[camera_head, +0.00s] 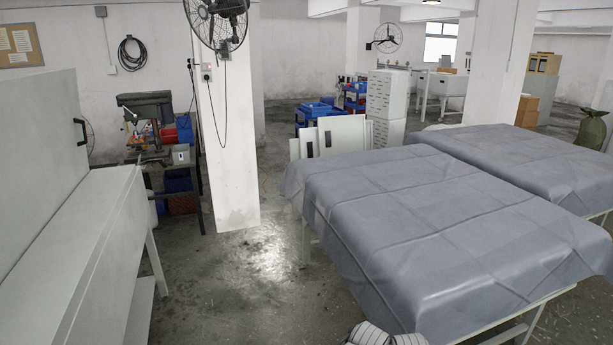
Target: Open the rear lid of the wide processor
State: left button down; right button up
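A long off-white machine, which looks like the wide processor (75,240), runs along the left side, cut off by the left and bottom edges. It has a flat, sloping-away top and legs at its far end. A tall off-white panel (40,130) stands upright along its left side, with a black bar handle (82,130) near the panel's far right edge. Whether this panel is a raised lid, and which lid is the rear one, I cannot tell. Neither of my grippers is in view.
Bare floor (240,300) lies between the machine and a table with a grey cloth (430,215) on the right. A white pillar (228,150) stands ahead. A drill press (148,115) is on a bench behind the machine. A striped object (385,336) shows at the bottom edge.

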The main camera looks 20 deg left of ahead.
aim_at(43, 155)
jog(key=i+j+u, duration=0.15)
jog(key=u, duration=0.25)
jog(key=i+u, duration=1)
jog(key=u, duration=0.25)
jog(key=i+j+u, duration=0.15)
jog(key=i, duration=0.25)
jog(key=i+u, duration=0.1)
jog(key=i, duration=0.3)
jog(key=j, duration=0.1)
